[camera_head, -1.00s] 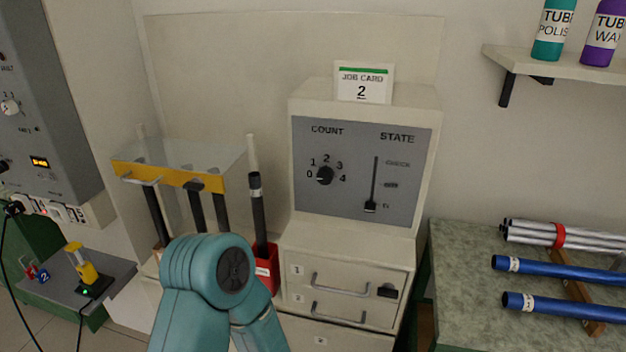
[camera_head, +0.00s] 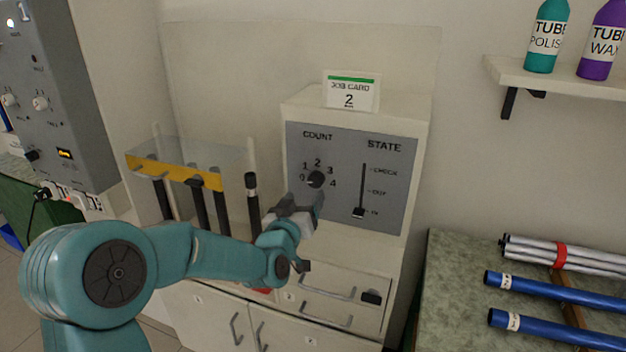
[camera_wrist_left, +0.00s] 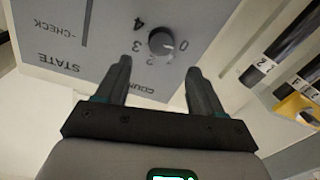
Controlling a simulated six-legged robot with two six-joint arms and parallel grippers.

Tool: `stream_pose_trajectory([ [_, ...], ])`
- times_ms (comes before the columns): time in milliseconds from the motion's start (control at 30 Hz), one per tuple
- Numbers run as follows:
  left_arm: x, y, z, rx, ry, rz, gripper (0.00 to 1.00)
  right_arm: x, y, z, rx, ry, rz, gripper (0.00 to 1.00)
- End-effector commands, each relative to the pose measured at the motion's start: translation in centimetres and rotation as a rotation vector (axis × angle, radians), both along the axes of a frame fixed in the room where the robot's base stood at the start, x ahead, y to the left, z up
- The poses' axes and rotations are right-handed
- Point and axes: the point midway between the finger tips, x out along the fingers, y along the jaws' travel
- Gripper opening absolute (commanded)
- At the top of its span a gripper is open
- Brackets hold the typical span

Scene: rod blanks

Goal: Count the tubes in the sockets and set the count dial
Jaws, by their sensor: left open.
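The black count dial (camera_head: 316,179) is on the grey panel (camera_head: 345,150), with numbers 0 to 4 around it. In the left wrist view the dial (camera_wrist_left: 161,42) appears upside down, its white mark on the side of 0 and 1. My left gripper (camera_head: 302,200) is in front of the panel, just below the dial. Its fingers (camera_wrist_left: 160,72) are open and empty, with the dial beyond their tips. Dark tubes (camera_head: 200,208) stand under the yellow-edged clear cover; their lower ends are hidden by my arm. Another dark tube (camera_head: 252,200) stands to their right. My right gripper is not in view.
A job card (camera_head: 350,92) reading 2 stands on the cabinet. Drawers (camera_head: 330,290) are below. A bench with blue tubes (camera_head: 540,285) and silver rods is at right. A grey control box (camera_head: 60,90) is at left.

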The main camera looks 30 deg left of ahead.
Motion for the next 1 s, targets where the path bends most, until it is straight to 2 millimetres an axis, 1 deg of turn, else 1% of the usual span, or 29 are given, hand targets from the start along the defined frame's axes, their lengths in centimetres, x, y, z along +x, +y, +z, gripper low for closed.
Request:
stream_pose_trajectory([
  [33, 1.2, 0.5, 0.2, -0.001, 0.002, 0.000, 0.68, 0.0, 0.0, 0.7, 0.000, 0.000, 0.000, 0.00],
  [100, 2.7, 1.0, 0.2, -0.001, 0.001, 0.001, 0.68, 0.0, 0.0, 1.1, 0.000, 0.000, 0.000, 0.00],
  [200, 4.5, 1.6, 0.2, -0.001, 0.001, 0.001, 0.68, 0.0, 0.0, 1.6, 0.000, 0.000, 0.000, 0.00],
  [300, 5.9, 2.0, 0.1, -0.002, 0.002, 0.000, 0.68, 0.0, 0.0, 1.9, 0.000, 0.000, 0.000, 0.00],
  [400, 6.7, 2.2, 0.0, -0.001, 0.001, 0.001, 0.68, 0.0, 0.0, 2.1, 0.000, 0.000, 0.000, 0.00],
  [500, 7.2, 2.3, 0.0, -0.001, 0.001, 0.001, 0.68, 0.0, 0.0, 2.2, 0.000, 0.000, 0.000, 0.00],
  [733, 7.3, 2.2, -0.1, -0.001, 0.001, 0.002, 0.68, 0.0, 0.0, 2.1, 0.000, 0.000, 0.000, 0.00],
  [767, 7.3, 2.1, -0.1, -0.002, 0.001, 0.002, 0.64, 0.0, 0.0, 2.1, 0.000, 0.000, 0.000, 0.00],
  [800, 7.3, 2.1, 0.0, -0.002, 0.001, 0.002, 0.51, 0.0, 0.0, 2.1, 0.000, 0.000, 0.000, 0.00],
  [867, 7.3, 2.1, 0.0, -0.002, 0.001, 0.002, 0.32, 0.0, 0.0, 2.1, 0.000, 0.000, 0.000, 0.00],
  [900, 7.3, 2.1, 0.0, -0.002, 0.001, 0.002, 0.19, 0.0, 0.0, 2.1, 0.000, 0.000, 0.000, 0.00],
  [933, 7.3, 2.1, 0.0, -0.002, 0.001, 0.002, 0.11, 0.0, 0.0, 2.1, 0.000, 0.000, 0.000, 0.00],
  [1000, 7.2, 2.1, 0.0, -0.002, 0.001, 0.002, 0.11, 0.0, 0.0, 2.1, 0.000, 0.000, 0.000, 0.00],
])
